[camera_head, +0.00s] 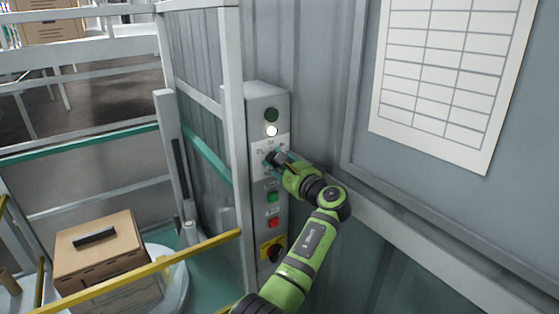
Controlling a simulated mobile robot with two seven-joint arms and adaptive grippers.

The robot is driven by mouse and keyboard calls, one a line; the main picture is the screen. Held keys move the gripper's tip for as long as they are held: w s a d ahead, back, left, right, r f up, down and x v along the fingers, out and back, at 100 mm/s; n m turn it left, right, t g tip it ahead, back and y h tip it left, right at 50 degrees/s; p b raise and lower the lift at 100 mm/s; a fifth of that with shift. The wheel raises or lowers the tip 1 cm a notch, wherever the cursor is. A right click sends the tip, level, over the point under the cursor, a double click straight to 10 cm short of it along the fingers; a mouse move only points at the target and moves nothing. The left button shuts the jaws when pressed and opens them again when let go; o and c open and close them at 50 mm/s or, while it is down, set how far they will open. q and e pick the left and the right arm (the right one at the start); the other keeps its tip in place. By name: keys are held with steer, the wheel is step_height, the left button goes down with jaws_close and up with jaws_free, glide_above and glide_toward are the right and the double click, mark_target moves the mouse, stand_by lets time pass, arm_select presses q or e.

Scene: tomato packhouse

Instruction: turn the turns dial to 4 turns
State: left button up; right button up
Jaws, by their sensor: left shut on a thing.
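The turns dial sits on a white scale plate (257,146) on the upper half of a narrow grey control box (264,94). My left gripper (270,159) reaches it from the lower right and is shut on the dial. The fingers and palm hide most of the dial, so I cannot tell where it points. Small marks show around it, too small to read surely. My right gripper is not in view.
Above the dial are a dark green button (271,115) and a lit white lamp (272,131). Below are a green button (272,197), a red button (273,223) and a red-and-yellow switch (273,252). A yellow rail (150,269) crosses before a cardboard box (99,250).

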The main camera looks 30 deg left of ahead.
arm_select(q)
steer(key=shift+s+a+r, duration=0.1)
steer(key=shift+a+r, duration=0.1)
steer(key=shift+a, duration=0.05)
steer(key=o, duration=1.1)
steer(key=shift+o, duration=0.3)
steer(key=shift+s+a+f, duration=0.1)
steer(key=shift+a, duration=0.1)
steer(key=shift+d, duration=0.1)
steer(key=v, duration=1.1)
steer(key=shift+d, duration=0.4)
steer(key=shift+s, duration=0.1)
